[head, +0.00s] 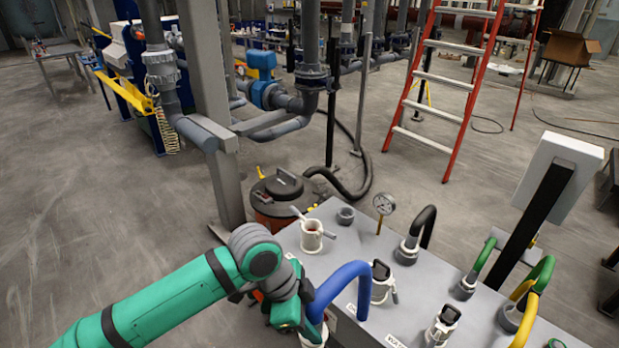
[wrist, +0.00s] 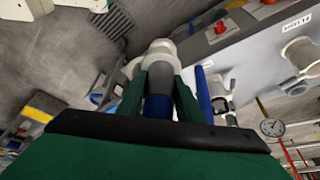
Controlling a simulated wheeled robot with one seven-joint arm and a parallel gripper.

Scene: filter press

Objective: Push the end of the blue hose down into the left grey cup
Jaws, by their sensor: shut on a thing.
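The blue hose (head: 342,284) arches up from the grey panel top and comes down to my gripper (head: 303,308) at the panel's near left. In the wrist view, my gripper's green fingers (wrist: 159,98) are shut on the blue hose (wrist: 157,106) near its end. The hose's grey end piece (wrist: 160,76) points at a pale ring-shaped cup (wrist: 158,50) and meets or overlaps it. I cannot tell how deep it sits. In the head view, this pale cup (head: 314,338) shows partly at the bottom edge, below the hose; my gripper hides part of it.
Capped fittings (head: 380,284) stand right of the blue hose. A drum (head: 283,193) stands behind.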

